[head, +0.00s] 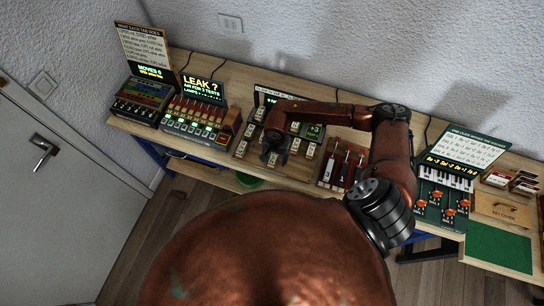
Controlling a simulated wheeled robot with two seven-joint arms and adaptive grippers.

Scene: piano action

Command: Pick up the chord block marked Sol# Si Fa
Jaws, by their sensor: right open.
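The marking Sol# Si Fa is too small to read on anything here, so I cannot tell which piece is that chord block. Small pale-topped blocks (310,151) sit on the wooden board in the middle of the bench. My right gripper (274,158) is open over the left part of this board, fingers pointing down, with nothing visibly held. Whether it touches a block is unclear. My right arm hides part of the board and its sign. Dark blocks with pale labels (497,178) lie at the right end of the bench. My left gripper is out of view.
A keyboard panel (447,180) with orange pieces stands right of my arm, beside a wooden key cover (502,210) and a green mat (499,248). Lit test panels (198,120) stand at left.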

